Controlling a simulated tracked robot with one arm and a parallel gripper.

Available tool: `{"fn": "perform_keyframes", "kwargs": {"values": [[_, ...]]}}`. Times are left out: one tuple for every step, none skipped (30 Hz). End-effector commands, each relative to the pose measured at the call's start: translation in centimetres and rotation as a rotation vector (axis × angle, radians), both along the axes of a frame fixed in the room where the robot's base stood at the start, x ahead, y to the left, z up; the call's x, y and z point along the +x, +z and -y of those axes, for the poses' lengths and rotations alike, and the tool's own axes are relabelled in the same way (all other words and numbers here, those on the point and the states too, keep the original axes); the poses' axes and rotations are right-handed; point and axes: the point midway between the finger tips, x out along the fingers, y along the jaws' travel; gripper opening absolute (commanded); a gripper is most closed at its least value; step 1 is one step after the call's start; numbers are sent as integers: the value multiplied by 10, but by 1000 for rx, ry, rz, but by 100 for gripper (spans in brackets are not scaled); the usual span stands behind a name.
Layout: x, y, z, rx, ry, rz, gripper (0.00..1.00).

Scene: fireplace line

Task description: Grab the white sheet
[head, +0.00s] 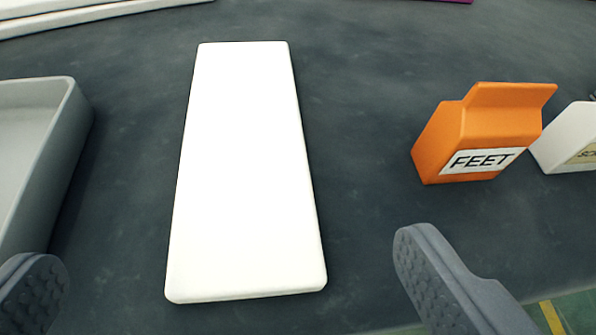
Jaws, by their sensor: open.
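The white sheet (245,175) is a long flat slab with rounded corners. It lies on the dark surface in the middle of the head view, its long side running away from me. My gripper (222,275) is open, with one grey ridged finger at the lower left and the other at the lower right. The near end of the sheet shows between the two fingers in the picture, with space on both sides. I see no contact between the fingers and the sheet. The gap in height between them is hard to tell.
A grey tray (72,120) stands at the left. An orange box (480,130) labelled FEET stands at the right, beside a partly cut-off white box (567,140). A white edge crosses the top left.

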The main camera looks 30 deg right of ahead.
Motion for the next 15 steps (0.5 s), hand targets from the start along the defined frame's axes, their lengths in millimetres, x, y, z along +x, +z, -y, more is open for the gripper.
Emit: {"fn": "perform_keyframes", "kwargs": {"values": [[8, -7, 5, -1, -4, 1, 98], [12, -9, 7, -2, -4, 2, 98], [19, -12, 9, -2, -5, 2, 98], [23, -15, 11, -1, -4, 3, 98], [28, -18, 12, 0, -4, 2, 98], [34, -21, 14, 1, -3, 2, 98], [38, -23, 15, 2, -2, 2, 98], [42, -25, 16, 2, -1, 2, 98], [46, -27, 17, 3, -1, 2, 98], [49, -29, 18, 3, -1, 2, 98], [51, -30, 18, 2, 1, 2, 98], [54, -32, 20, 2, 1, 2, 98], [55, -32, 20, 2, 0, 2, 98], [56, -33, 21, 2, 1, 2, 98], [58, -33, 21, 2, 1, 2, 98]]}}
